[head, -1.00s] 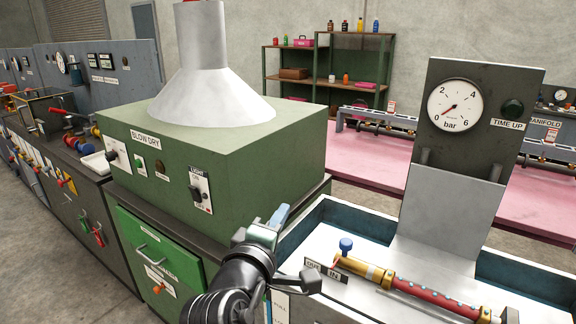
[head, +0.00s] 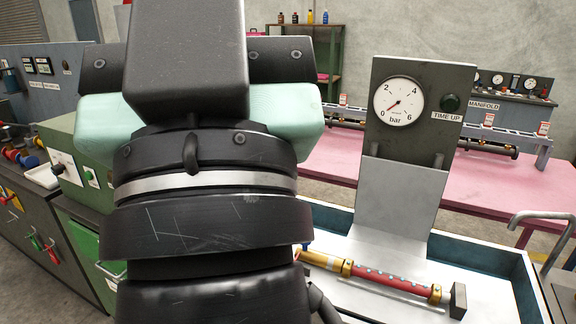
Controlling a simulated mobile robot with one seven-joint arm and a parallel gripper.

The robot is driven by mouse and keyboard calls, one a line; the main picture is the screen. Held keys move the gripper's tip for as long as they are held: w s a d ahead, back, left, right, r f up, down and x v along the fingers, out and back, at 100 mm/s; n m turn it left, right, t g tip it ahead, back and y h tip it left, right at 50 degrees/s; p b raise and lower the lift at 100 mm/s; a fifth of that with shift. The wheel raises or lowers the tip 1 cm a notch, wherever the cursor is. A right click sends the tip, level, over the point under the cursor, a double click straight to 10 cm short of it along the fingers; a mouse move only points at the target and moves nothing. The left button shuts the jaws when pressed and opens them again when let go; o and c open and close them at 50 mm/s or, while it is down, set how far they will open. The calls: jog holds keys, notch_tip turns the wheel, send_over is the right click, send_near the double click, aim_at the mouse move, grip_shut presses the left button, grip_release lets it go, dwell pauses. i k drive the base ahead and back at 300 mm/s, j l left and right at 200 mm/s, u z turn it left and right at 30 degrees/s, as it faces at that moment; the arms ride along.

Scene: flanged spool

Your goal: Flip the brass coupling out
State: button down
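The red spool with gold flanges (head: 392,280) lies in the blue-edged tray (head: 470,250) at the lower right, tilted slightly down to the right. Brass fittings (head: 322,260) show at its left end, and the far left of that end is cut off by my arm. I cannot tell the brass coupling's exact position. A dark block (head: 458,301) stands at the spool's right end. My own black and mint arm fills the left middle of the head view. My gripper's fingers cannot be made out.
A grey panel with a bar gauge (head: 399,102) and a TIME UP lamp (head: 450,103) rises behind the tray. A bent grey pipe (head: 543,218) stands at the right. The green blow-dry cabinet (head: 62,135) is mostly hidden behind my arm.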

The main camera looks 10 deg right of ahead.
aim_at(330, 262)
jog(key=i+l, duration=0.95)
jog(key=i+l+u, duration=0.05)
